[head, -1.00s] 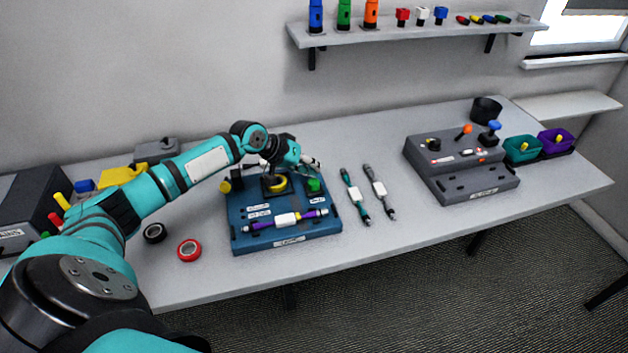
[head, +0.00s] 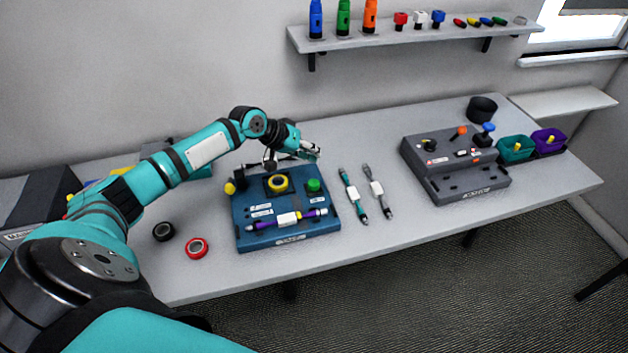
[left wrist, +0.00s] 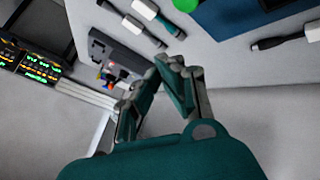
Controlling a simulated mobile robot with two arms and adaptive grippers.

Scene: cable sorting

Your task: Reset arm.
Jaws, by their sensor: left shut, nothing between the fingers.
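My left arm comes in from the left in the head view. My left gripper (head: 311,152) is above the back right corner of the blue board (head: 290,233), shut and empty. On the board lie a purple cable with a white label (head: 288,219), a yellow ring (head: 278,183) and a green button (head: 314,185). My right gripper does not show in either view.
A teal cable (head: 353,196) and a grey cable (head: 377,192) lie right of the board. A grey control box (head: 455,160), teal bin (head: 515,148) and purple bin (head: 548,140) stand further right. Black tape (head: 163,231) and red tape (head: 197,247) lie left. A shelf (head: 420,36) hangs above.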

